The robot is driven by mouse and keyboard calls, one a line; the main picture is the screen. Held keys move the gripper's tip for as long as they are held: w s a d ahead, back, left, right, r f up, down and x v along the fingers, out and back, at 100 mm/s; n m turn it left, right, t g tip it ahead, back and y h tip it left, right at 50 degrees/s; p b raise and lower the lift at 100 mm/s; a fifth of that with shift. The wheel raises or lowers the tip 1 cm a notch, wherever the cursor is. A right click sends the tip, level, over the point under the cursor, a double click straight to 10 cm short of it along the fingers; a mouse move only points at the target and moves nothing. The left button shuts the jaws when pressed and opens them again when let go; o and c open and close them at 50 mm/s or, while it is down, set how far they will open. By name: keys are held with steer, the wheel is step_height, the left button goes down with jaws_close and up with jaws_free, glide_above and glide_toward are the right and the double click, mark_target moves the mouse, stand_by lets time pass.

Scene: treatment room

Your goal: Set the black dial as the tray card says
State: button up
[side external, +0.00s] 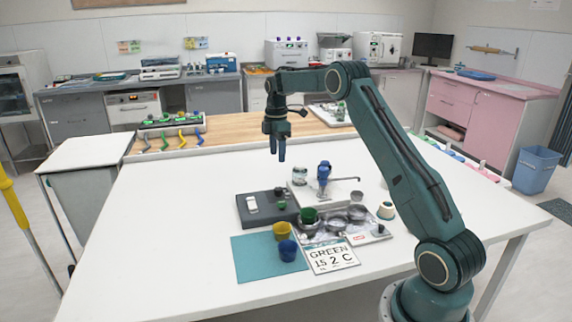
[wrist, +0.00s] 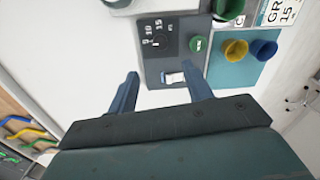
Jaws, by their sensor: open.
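The black dial (wrist: 158,41) sits on a dark grey control box (wrist: 183,57), with the numbers 10 and 15 and a less clear mark around it. Its pointer direction is too small to tell. A green button (wrist: 200,43) and a white rocker switch (wrist: 174,77) share the box, which also shows in the side view (side external: 262,221). The tray card (side external: 331,257) reads GREEN on top and what looks like 15 2 C below. My gripper (side external: 278,157) is open and empty, pointing down above the table behind the box; in the wrist view its fingers (wrist: 162,75) straddle the switch.
A green cup (side external: 308,216), a yellow cup (side external: 282,231) and a blue cup (side external: 288,250) stand near the teal mat (side external: 250,265). A metal tray (side external: 378,235) with round dishes and a blue-topped tool (side external: 323,172) are right of the box. The table's left side is clear.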

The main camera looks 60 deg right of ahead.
mark_target(278, 188)
step_height(278, 188, down, 13)
steer(key=shift+s+a+r, duration=0.1)
steer(key=shift+s+r, duration=0.05)
stand_by(0.4)
steer(key=c, duration=1)
